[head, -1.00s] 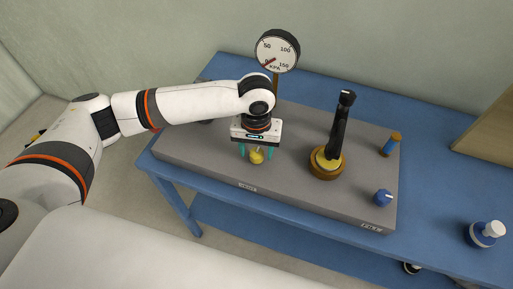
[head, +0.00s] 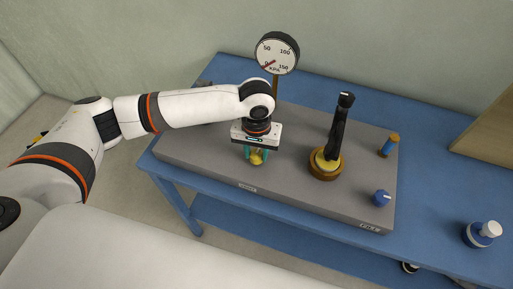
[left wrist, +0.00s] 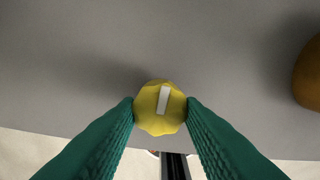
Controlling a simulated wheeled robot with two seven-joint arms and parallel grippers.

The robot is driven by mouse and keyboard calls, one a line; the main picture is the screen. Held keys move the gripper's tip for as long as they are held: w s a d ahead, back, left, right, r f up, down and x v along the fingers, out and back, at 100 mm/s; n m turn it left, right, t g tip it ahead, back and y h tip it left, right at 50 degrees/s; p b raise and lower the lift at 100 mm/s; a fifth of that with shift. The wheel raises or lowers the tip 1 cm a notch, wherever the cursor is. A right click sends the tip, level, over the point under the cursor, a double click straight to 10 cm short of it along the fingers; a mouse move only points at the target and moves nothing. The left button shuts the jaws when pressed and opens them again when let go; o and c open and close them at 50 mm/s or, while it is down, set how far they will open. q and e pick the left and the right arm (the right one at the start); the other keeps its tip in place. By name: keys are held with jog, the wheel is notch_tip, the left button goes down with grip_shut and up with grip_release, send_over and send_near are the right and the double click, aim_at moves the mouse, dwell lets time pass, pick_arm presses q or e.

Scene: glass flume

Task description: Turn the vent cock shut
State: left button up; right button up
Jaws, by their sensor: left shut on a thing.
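The vent cock is a yellow faceted knob (head: 256,158) near the front edge of the grey block. In the left wrist view the knob (left wrist: 160,108) has a white mark on top, running nearly up and down with a slight tilt to the right. My left gripper (head: 257,155) points down over it, and its green fingers are shut on the knob from both sides. The left gripper (left wrist: 161,106) also shows in the left wrist view, with a fingertip against each side. My right gripper is not in view.
The grey block (head: 210,158) stands on a blue table (head: 430,190). It carries a round gauge (head: 277,53), a black lever (head: 338,125) on a brass base (head: 323,172), a blue knob (head: 382,198) and a blue-and-orange cylinder (head: 388,145). A blue-and-white bottle (head: 481,234) stands at right.

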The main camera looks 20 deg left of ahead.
pick_arm(q)
jog(key=m+p, duration=0.5)
jog(key=p, duration=0.2)
jog(key=shift+a+r+m, duration=0.1)
jog(key=shift+r+m, duration=0.15)
jog(key=shift+m, duration=0.15)
jog(key=shift+m+p, duration=0.85)
jog(key=shift+m, duration=0.05)
jog(key=m+p, duration=0.2)
jog(key=m, duration=0.2)
jog(key=shift+f+m+p, duration=0.1)
jog(key=shift+m+p, duration=0.2)
jog(key=shift+p, duration=0.1)
jog(key=shift+w+m+p, duration=0.1)
jog(key=shift+m+p, duration=0.4)
jog(key=shift+m, duration=0.7)
jog(key=shift+f+m+p, duration=0.15)
jog(key=shift+m+p, duration=0.25)
jog(key=shift+m, duration=0.9)
jog(key=o, duration=1)
